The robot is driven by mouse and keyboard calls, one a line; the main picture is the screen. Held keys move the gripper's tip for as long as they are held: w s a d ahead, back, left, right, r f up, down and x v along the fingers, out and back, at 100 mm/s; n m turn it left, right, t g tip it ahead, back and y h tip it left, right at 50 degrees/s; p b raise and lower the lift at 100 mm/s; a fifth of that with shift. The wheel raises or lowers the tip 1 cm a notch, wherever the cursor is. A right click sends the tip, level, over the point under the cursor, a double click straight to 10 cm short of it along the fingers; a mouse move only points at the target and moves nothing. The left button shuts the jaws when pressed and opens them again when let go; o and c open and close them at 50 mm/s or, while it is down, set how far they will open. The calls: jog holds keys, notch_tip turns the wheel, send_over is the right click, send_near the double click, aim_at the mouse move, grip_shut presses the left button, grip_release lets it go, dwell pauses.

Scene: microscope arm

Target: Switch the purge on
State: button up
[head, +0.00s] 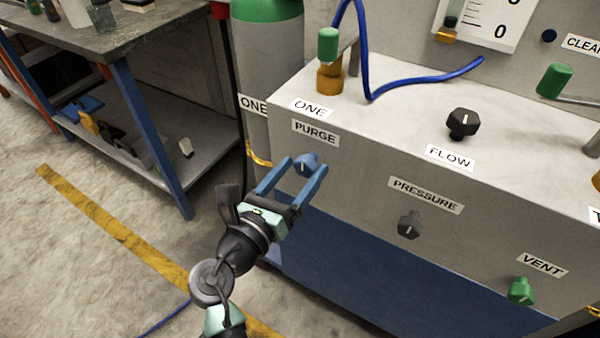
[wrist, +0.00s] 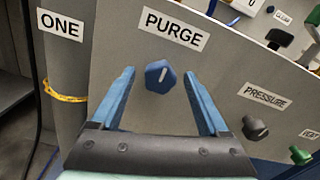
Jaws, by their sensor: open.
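The purge knob (head: 306,164) is a blue faceted knob with a white pointer line, on the front panel under the PURGE label (head: 316,132). In the wrist view the knob (wrist: 160,75) faces me, and its white line leans slightly right of upright. My gripper (head: 303,168) has two blue fingers, spread open and empty. In the head view the fingers reach to either side of the knob. In the wrist view the gripper (wrist: 162,85) has clear gaps between each finger and the knob; I see no contact.
The black pressure knob (head: 409,225) and green vent knob (head: 521,291) are further right on the panel. The black flow knob (head: 462,124) and a blue hose (head: 420,80) are on top. A green-topped cylinder (head: 268,50) stands behind left. A workbench (head: 110,40) is at far left.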

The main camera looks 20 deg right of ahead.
jog(key=shift+w+d, duration=0.1)
jog(key=shift+d, duration=0.1)
grip_shut()
dwell(0.3)
